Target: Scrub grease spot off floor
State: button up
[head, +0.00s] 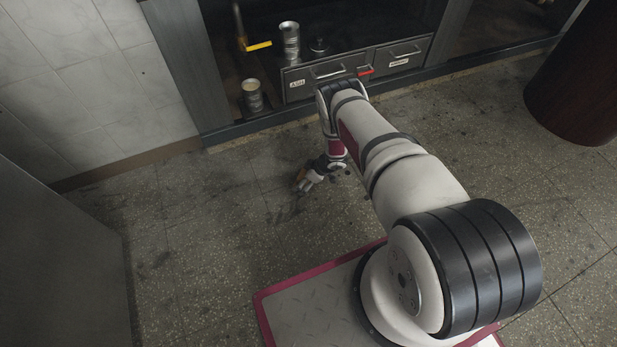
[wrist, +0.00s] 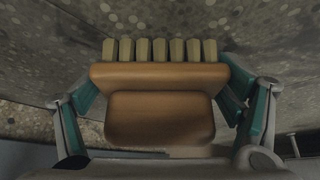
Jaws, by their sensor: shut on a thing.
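My gripper (head: 312,178) is low over the speckled floor, left of the arm in the head view. In the wrist view my gripper (wrist: 160,108) is shut on a scrub brush (wrist: 158,120) with an orange-brown handle and a row of pale bristle tufts. The brush also shows small and brown in the head view (head: 301,174). The bristles face the floor; I cannot tell whether they touch it. A dark grease smear (head: 283,214) lies on the floor just below the gripper in the head view. Further dark smudges (head: 232,188) lie to its left.
A dark cabinet with a labelled drawer (head: 318,74) stands at the back, with a tin can (head: 252,95) on its lower ledge. A brown cylinder (head: 580,85) stands at the right. A grey panel (head: 62,265) is at the left. The floor between is open.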

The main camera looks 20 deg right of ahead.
aim_at(287, 183)
jog(key=shift+s+a, duration=0.2)
jog(key=shift+a, duration=2.2)
jog(key=shift+w, duration=0.95)
jog(key=shift+w+d, duration=0.1)
jog(key=shift+d, duration=1.65)
jog(key=shift+d+f, duration=0.15)
jog(key=shift+d, duration=2.2)
jog(key=shift+d+r, duration=0.15)
jog(key=shift+d, duration=1.45)
jog(key=shift+d+r, duration=0.1)
jog(key=shift+d, duration=1.5)
jog(key=shift+r, duration=0.1)
jog(key=shift+r+p, duration=2.15)
jog(key=shift+r, duration=0.75)
